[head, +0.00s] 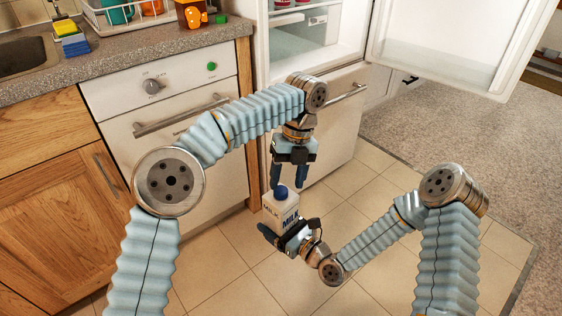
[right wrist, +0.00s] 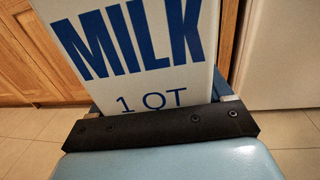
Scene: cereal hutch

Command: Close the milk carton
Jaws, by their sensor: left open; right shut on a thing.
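The white milk carton (head: 283,211) with blue MILK lettering is held upright, slightly tilted, over the tiled floor in the head view. A dark blue cap (head: 281,192) shows at its top; whether it is fully seated I cannot tell. My right gripper (head: 280,236) is shut on the carton from the near side. In the right wrist view the carton's printed face (right wrist: 130,50) rises behind the black gripper edge. My left gripper (head: 290,181) is open and points down just above the cap, with its fingertips around or just over it; contact is unclear.
The fridge (head: 315,45) stands open behind, its door (head: 445,45) swung to the right. A dishwasher (head: 165,110) and wooden cabinets (head: 60,190) are at the left. The counter (head: 130,55) holds a dish rack and sponges. Tiled floor (head: 225,275) below is clear.

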